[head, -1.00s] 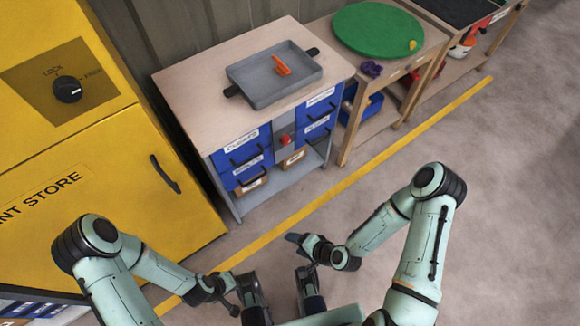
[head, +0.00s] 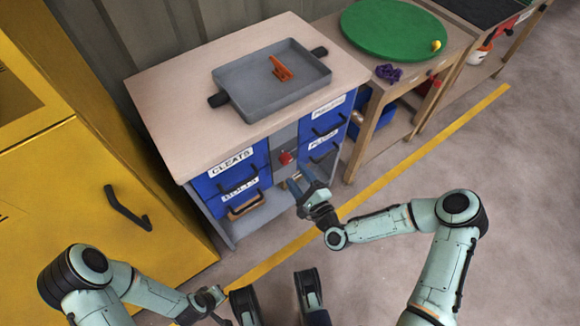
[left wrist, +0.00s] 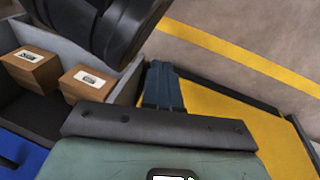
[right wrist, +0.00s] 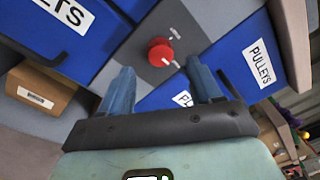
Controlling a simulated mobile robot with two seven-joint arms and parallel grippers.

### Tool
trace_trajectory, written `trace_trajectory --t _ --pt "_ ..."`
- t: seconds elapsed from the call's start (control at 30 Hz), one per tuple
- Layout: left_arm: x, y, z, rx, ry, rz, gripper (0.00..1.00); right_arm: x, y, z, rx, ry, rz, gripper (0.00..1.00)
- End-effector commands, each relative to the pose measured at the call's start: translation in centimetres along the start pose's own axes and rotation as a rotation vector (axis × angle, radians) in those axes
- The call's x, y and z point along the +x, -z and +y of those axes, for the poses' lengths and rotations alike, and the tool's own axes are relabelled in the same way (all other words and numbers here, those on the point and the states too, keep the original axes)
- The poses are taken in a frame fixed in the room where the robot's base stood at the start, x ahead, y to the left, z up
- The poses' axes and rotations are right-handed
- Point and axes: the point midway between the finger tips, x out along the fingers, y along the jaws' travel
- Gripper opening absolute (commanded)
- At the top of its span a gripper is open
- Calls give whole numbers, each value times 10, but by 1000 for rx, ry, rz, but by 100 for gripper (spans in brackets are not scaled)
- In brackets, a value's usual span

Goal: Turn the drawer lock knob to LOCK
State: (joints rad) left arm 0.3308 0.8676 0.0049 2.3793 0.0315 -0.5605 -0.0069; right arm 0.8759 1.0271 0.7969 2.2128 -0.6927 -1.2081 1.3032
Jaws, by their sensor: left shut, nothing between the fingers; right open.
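The drawer lock knob (head: 286,158) is a red knob on a grey panel between the blue drawers of the workbench. In the right wrist view the knob (right wrist: 158,53) lies just beyond my right gripper (right wrist: 158,78), roughly centred between its fingers. The small white labels around it are too small to read, so I cannot tell its setting. My right gripper (head: 303,179) is open and empty, in front of the panel and apart from the knob. My left gripper (head: 217,292) is shut and empty, low near the floor line; its closed fingers show in the left wrist view (left wrist: 161,72).
The workbench top (head: 165,90) carries a grey tray (head: 255,110) with an orange item (head: 281,68). A yellow cabinet (head: 75,170) stands at left. A table with a green disc (head: 390,35) stands at right. Open floor (head: 510,170) lies right of the yellow line.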

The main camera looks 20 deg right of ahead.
Motion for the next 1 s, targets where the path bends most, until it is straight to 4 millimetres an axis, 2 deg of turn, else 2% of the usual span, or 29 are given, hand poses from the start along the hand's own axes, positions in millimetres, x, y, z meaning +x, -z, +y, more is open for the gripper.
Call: trace_trajectory --t 0.1,0.3,0.67,0.83,0.87,1.0 --pt "8 -10 -8 -8 13 -32 0 23 0 1 -3 2 -3 64" --pt "14 -19 -15 -17 28 -63 0 44 0 1 -1 0 0 64" --pt "14 -21 -17 -19 31 -71 0 49 0 0 -1 -1 1 64" --pt "14 -21 -17 -19 31 -70 0 48 0 0 -1 -1 1 12" --pt "14 -21 -17 -19 31 -70 0 48 0 0 -1 -1 1 8" --pt "14 -21 -17 -18 31 -69 0 48 0 0 -3 -1 1 8"
